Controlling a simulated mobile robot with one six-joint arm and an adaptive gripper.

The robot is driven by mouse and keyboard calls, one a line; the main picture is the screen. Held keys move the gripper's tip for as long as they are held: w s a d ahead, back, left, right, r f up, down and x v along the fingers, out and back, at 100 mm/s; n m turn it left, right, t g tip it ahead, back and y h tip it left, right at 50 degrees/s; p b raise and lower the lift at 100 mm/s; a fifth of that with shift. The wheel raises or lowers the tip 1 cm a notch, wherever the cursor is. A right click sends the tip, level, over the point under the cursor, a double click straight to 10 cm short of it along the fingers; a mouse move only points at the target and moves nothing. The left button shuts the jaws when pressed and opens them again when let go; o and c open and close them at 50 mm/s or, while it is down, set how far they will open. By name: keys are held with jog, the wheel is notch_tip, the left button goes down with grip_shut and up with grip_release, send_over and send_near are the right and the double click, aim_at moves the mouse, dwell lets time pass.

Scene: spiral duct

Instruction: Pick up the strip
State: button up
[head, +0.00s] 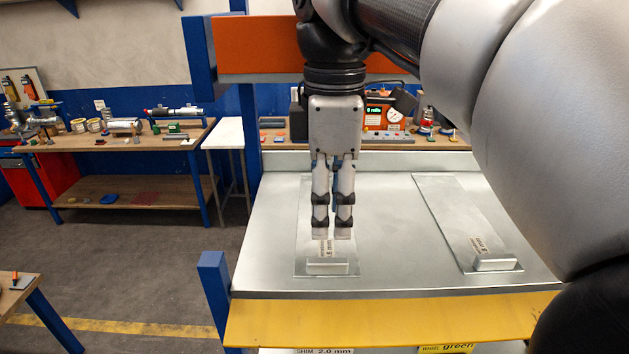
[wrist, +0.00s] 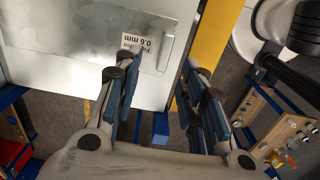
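Two thin, flat metal strips lie on the grey metal table top, each with a small raised bar and a printed label near its front end. The left strip (head: 313,220) lies beneath my gripper, which partly hides it. The right strip (head: 450,210) lies apart, slightly slanted. My gripper (head: 333,237) points down above the left strip, behind its raised bar (head: 327,266). In the wrist view, the fingers of my gripper (wrist: 158,72) stand apart with nothing between them. A raised bar (wrist: 165,52) and a label reading 0.6 mm (wrist: 138,44) show just beyond the fingertips.
The metal table (head: 390,276) has a yellow front edge (head: 400,318) and bare room between the strips. A blue post (head: 213,290) stands at its front left corner. A cluttered bench (head: 400,140) with an orange gauge box is behind; a wooden workbench (head: 180,150) stands left.

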aim_at(330, 260)
notch_tip(330, 260, down, 4)
jog(key=shift+s+r, duration=0.1)
jog(key=shift+r, duration=0.15)
jog(key=f, duration=0.4)
jog(key=shift+s+d+f, duration=0.1)
jog(key=shift+s+d, duration=0.05)
jog(key=shift+s, duration=0.25)
jog(key=shift+w+f, duration=0.1)
jog(key=shift+f, duration=0.25)
jog(key=shift+c, duration=0.2)
grip_shut()
jog(key=shift+r, duration=0.1)
